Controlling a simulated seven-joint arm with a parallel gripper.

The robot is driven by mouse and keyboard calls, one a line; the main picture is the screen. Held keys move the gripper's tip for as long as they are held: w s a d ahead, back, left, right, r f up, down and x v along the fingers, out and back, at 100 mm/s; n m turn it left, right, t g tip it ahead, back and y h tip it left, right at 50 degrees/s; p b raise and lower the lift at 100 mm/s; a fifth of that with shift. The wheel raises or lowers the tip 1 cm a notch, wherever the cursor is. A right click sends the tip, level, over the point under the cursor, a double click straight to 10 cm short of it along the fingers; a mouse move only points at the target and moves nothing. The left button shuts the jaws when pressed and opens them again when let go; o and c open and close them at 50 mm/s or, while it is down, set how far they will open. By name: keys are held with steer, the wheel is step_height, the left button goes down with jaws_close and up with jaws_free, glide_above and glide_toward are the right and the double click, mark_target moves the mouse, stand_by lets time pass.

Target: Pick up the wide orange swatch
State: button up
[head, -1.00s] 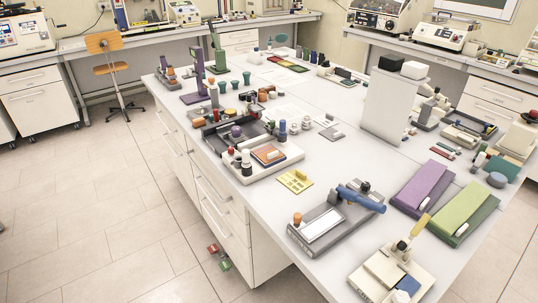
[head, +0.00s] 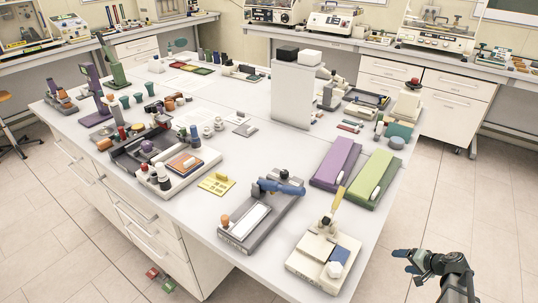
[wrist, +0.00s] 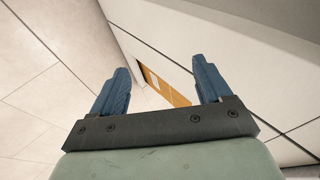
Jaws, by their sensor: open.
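An orange piece (head: 186,162), perhaps the wide orange swatch, lies on a white tray (head: 205,175) at the left front of the bench. Its exact width is hard to tell. My gripper (head: 402,261) is at the lower right, over the floor beyond the bench's right edge, far from that piece. In the wrist view the two blue fingers (wrist: 158,82) stand wide apart with nothing between them. An orange strip (wrist: 170,90) with a white part shows in the distance beyond the fingers; I cannot tell what it is.
A cream device with a yellow handle (head: 326,255) stands at the bench's near corner. A grey device with a blue arm (head: 262,215), a purple case (head: 335,160) and a green case (head: 363,180) stand nearby. A yellow plate (head: 217,183) lies beside the tray. Floor right of the bench is clear.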

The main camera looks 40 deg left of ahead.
steer(key=w+a+r+t+y, duration=0.1)
steer(key=w+r+t+y, duration=0.1)
steer(key=w+r, duration=0.8)
steer(key=w+a+r+t+y, duration=0.15)
steer(key=w+r, duration=0.45)
steer(key=r, duration=0.8)
steer(key=a+r+n, duration=0.1)
steer(key=a+r, duration=0.2)
steer(key=a, duration=0.1)
steer(key=a+r+n+y, duration=0.1)
steer(key=a+r+n, duration=0.1)
steer(key=a+r, duration=0.2)
steer(key=w+a+r+n, duration=0.1)
steer(key=a+r, duration=0.3)
steer(key=a, duration=0.1)
steer(key=shift+a+r+g, duration=0.15)
steer(key=shift+g, duration=0.2)
steer(key=s+a+r+n+g, duration=0.1)
steer(key=s+a+n+g, duration=0.2)
steer(key=a, duration=0.8)
steer(key=n+g+h, duration=0.3)
steer(key=n+h, duration=0.5)
steer(key=n, duration=0.4)
glide_toward(190, 160)
steer(key=shift+y, duration=0.25)
steer(key=x, duration=0.8)
steer(key=shift+s+a+f, duration=0.1)
steer(key=shift+f, duration=0.25)
steer(key=c, duration=1.1)
